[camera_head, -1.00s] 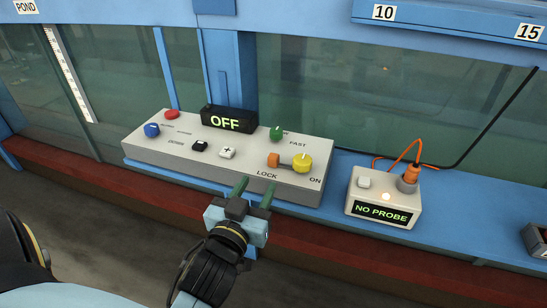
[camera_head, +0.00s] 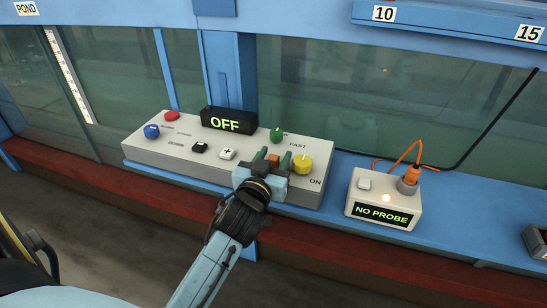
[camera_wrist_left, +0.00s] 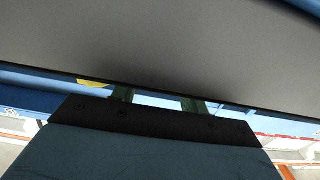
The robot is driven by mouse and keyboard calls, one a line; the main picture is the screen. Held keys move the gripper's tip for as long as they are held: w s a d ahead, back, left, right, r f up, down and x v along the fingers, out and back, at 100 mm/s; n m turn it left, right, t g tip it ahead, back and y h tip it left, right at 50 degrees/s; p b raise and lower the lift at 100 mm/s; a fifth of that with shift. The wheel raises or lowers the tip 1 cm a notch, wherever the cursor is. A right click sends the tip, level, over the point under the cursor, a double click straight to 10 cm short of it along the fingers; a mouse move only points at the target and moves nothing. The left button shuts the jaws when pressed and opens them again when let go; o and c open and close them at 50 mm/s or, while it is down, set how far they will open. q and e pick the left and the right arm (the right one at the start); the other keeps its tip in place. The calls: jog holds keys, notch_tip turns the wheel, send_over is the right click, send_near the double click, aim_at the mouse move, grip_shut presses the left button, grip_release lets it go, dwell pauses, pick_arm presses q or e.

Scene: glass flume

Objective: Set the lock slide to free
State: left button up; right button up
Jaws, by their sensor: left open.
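The lock slide is a small orange block (camera_head: 274,159) on the grey control box (camera_head: 175,173), just left of the yellow knob (camera_head: 302,164). My left gripper (camera_head: 273,155) is open, with one green finger on each side of the orange block. I cannot tell whether either finger touches it. The gripper hides the LOCK label and the slide's bar. In the left wrist view the two fingers (camera_wrist_left: 158,101) show apart beneath a large grey surface, and the slide is not visible. My right gripper is not in view.
The box also carries an OFF display (camera_head: 225,121), a green knob (camera_head: 277,135), a blue knob (camera_head: 151,131) and a red button (camera_head: 172,116). A NO PROBE box (camera_head: 381,196) with an orange cable stands to the right. Glass flume walls rise behind.

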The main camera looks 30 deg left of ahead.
pick_arm(q)
grip_shut()
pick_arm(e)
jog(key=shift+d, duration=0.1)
